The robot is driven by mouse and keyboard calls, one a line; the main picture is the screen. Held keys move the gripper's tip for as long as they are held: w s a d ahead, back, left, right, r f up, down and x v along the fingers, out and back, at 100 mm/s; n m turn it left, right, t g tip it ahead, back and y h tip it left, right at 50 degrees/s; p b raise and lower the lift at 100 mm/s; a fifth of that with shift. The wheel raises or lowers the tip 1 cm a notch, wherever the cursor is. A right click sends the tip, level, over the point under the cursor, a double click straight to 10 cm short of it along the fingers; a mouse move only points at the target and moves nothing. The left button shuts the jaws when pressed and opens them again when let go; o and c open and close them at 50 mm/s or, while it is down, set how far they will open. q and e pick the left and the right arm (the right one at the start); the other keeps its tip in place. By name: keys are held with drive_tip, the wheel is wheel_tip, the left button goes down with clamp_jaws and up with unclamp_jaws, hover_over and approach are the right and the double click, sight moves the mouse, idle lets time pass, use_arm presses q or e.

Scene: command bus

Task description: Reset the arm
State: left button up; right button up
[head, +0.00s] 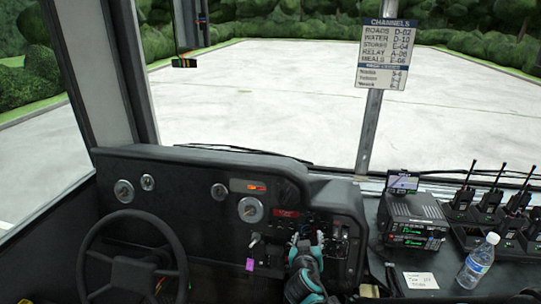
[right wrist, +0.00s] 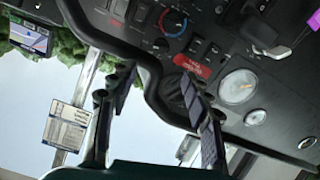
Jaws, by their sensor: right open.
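My right gripper (head: 307,240) is in front of the dashboard's switch panel (head: 332,234), with its teal and black arm coming up from the bottom. In the right wrist view the gripper (right wrist: 158,88) has its two dark fingers spread wide with nothing between them. The panel with a dial, rocker switches and a red label (right wrist: 192,66) lies beyond the fingertips. I cannot tell whether a finger touches the panel. My left gripper is out of view.
A steering wheel (head: 133,262) stands at the left. On the right counter are a black radio unit (head: 412,220), several handheld radios in a charger (head: 500,238), a water bottle (head: 477,262) and a paper note (head: 421,281). A channels sign (head: 383,55) hangs on the window post.

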drive_tip(key=s+g+y, duration=0.3)
drive_tip(key=s+g, duration=0.3)
drive_tip(key=s, duration=1.9)
drive_tip(key=shift+s+d+f+y, duration=0.2)
drive_tip(key=shift+s+y, duration=0.05)
drive_tip(key=shift+y, duration=0.15)
